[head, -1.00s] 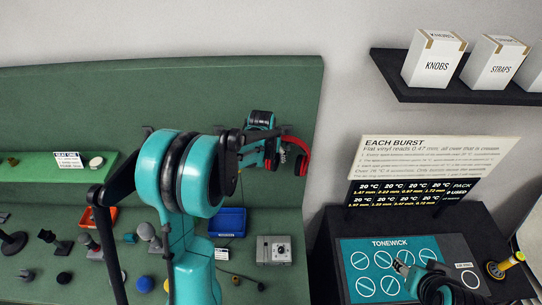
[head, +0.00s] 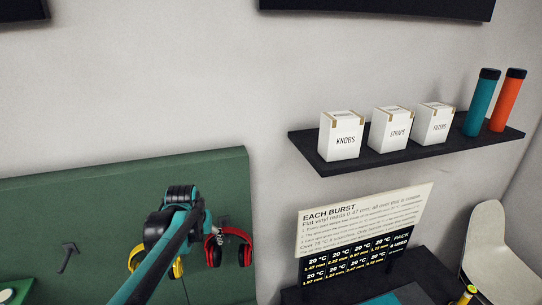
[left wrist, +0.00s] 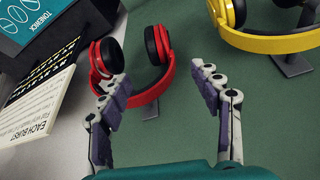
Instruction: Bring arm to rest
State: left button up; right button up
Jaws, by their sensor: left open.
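My left arm's wrist (head: 180,205) is teal and black and comes in from the lower left of the head view, in front of the green board (head: 225,170). The red headphones (head: 238,236) also show just right of the wrist in the head view. My right gripper is not in view.
Yellow headphones (head: 177,268) hang partly behind my arm. A wall shelf (head: 415,150) holds white boxes (head: 342,138) and teal (head: 480,105) and orange (head: 507,102) cylinders. A printed sign (head: 365,220) stands below it. A pale chair (head: 490,255) is at right.

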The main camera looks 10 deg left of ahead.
pick_arm(q)
jog(key=s+d+f+t+b, duration=0.1)
jog(key=s+d+f+b, duration=0.3)
jog(key=s+f+b, duration=0.3)
jog(key=s+d+f+m+b, duration=0.1)
jog(key=s+d+f+b, duration=0.3)
jog(key=s+f+b, duration=0.3)
jog(key=s+d+f+m+t+b, duration=0.1)
jog(key=s+d+f+b, duration=0.3)
jog(key=f+b, duration=0.9)
jog(key=s+f, duration=0.2)
jog(key=s, duration=0.1)
jog(key=shift+s+f+t+h, duration=0.25)
jog(key=shift+f+t+h, duration=0.05)
jog(key=shift+f+h, duration=0.1)
jog(key=shift+r, duration=0.1)
